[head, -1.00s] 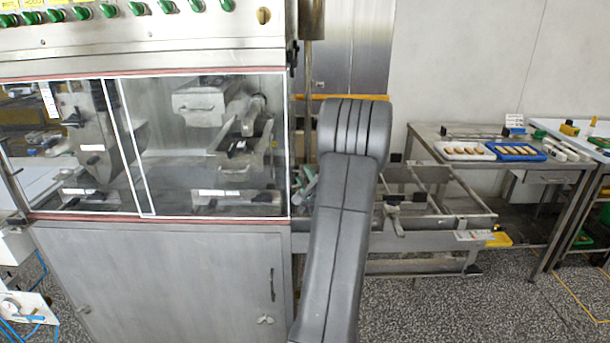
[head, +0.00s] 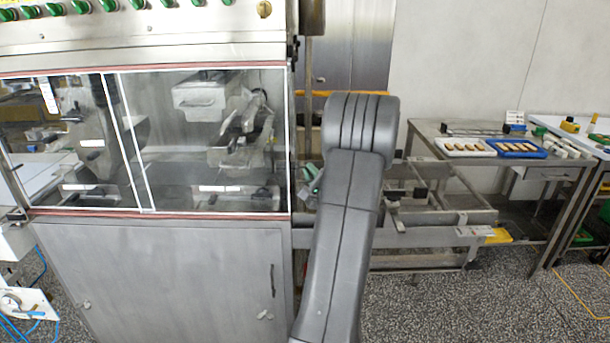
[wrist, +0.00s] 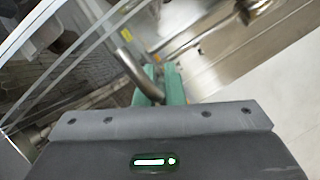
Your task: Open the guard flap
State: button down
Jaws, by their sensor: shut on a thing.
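In the wrist view, my gripper (wrist: 162,84) has two green fingers, shut on a bent metal handle (wrist: 138,72). Clear sheet with pale edges (wrist: 60,62) shows to the left of the handle; it appears to be the guard flap, but I cannot tell how the handle joins it or how far it stands open. In the head view, the machine's front has clear panels (head: 205,150) with white edges. A small green part of my gripper (head: 311,184) shows at the machine's right end, mostly hidden behind my grey arm.
The steel cabinet (head: 170,275) stands below the clear panels. A low metal frame (head: 435,215) extends right from the machine. A steel table (head: 420,131) with a white tray (head: 463,146) and a blue tray (head: 516,148) stands further right. Speckled floor is clear in front.

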jog(key=d+r+n+g, duration=0.2)
jog(key=d+r+n, duration=0.3)
jog(key=d, duration=0.6)
jog(key=d+r+n+g, duration=0.1)
jog(key=d+r+n, duration=0.2)
jog(key=d+r, duration=0.55)
jog(key=d+r+n+g+h+p, duration=0.1)
jog(key=d+r+n+h+p, duration=0.1)
jog(key=r, duration=0.8)
jog(key=d+r+n+g+h+p, duration=0.1)
jog(key=d+r+n+p, duration=0.3)
jog(key=r, duration=0.6)
jog(key=shift+d+r+h+p, duration=0.45)
jog(key=shift+d+p, duration=0.5)
jog(key=shift+d, duration=0.8)
jog(key=c, duration=1.6)
grip_release()
jog(key=shift+f, duration=0.1)
jog(key=shift+o, duration=0.3)
jog(key=shift+f, duration=0.1)
